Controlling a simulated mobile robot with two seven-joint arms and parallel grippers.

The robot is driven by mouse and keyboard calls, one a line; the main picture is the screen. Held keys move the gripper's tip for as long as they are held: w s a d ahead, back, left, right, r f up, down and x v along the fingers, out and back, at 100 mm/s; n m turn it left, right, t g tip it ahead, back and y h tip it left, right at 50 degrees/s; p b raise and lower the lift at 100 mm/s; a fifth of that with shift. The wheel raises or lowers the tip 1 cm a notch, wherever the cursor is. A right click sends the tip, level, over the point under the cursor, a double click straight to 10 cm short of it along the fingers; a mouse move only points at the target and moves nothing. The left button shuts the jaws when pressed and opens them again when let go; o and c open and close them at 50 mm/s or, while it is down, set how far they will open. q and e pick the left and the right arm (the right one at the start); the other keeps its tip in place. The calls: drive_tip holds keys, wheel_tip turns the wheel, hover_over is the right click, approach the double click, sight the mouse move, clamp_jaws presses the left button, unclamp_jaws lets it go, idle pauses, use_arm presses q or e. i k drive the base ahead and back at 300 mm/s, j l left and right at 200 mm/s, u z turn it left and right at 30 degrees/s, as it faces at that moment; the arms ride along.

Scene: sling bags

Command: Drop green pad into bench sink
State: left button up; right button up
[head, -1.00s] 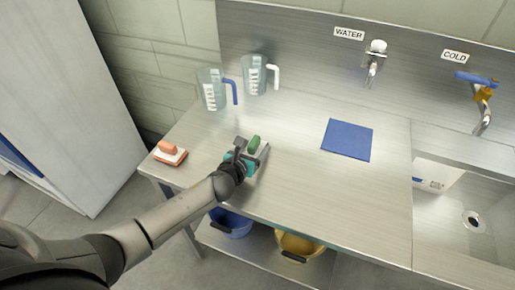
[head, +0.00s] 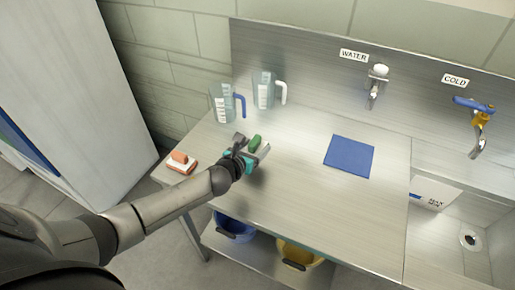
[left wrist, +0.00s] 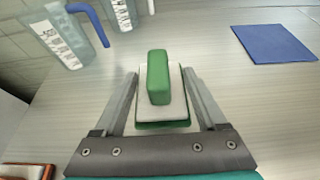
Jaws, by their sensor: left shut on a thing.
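The green pad (head: 255,142) has a green block handle on a white and green base. My left gripper (head: 254,144) is shut on it over the left part of the steel bench. In the left wrist view the pad (left wrist: 158,82) sits between the two fingers of the gripper (left wrist: 160,95). It appears to be held above the bench top, with a dark shadow below. The bench sink (head: 428,232) is sunk into the bench at the far right, with a drain at its bottom. My right gripper is not in view.
Two measuring jugs (head: 222,104) stand behind the gripper. An orange pad (head: 181,162) lies at the bench's left end. A flat blue cloth (head: 349,157) lies between gripper and sink. Taps labelled WATER (head: 377,85) and COLD (head: 478,120) jut from the back wall. Bare bench surrounds the cloth.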

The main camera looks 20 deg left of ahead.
sight(417, 240)
drive_tip(key=l, duration=0.85)
drive_tip(key=i+l, duration=0.15)
drive_tip(key=l, duration=1.5)
drive_tip(key=i+u, duration=0.05)
drive_tip(key=i, duration=0.05)
